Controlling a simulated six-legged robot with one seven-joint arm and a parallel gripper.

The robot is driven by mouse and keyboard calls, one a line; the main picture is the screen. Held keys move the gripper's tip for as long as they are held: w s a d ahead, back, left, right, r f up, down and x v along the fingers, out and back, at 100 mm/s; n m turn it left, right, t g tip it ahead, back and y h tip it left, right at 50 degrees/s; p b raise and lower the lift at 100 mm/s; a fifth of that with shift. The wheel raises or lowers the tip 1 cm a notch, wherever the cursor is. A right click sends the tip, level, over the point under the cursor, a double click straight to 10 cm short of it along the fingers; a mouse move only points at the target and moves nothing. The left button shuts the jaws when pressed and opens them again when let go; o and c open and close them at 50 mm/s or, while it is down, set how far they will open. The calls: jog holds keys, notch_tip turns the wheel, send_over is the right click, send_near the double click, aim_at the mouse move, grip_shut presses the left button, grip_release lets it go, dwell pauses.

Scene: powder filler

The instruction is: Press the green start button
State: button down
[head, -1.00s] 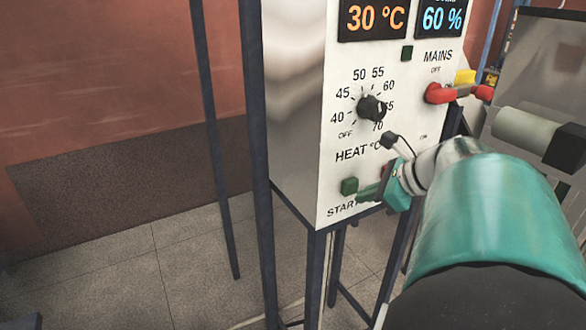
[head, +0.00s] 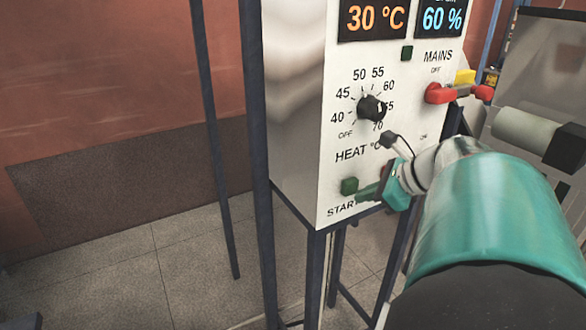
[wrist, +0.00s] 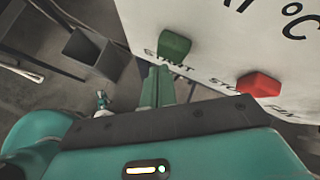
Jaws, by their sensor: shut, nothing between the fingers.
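The green start button (head: 349,186) is a small square block on the lower part of the white panel, just above the START label. It also shows in the wrist view (wrist: 174,46), right beyond the fingertips. My gripper (head: 360,196) is shut and empty, with its green fingers together beside the button's lower right. In the wrist view the closed fingers (wrist: 157,72) point at the button's lower left edge. They look very close to it; I cannot tell whether they touch. The button face is partly visible in both views.
A red stop button (wrist: 259,84) sits to the right of the green one. The heat knob (head: 370,108) and the red mains handle (head: 440,93) are higher on the panel. A grey box-shaped part (wrist: 92,50) is at the left in the wrist view. Floor left of the machine is clear.

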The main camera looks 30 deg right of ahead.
jog(key=shift+w, duration=0.35)
jog(key=shift+w, duration=0.55)
dwell(0.7)
jog(key=shift+s, duration=1)
jog(key=shift+s+d, duration=0.1)
jog(key=shift+s, duration=2.4)
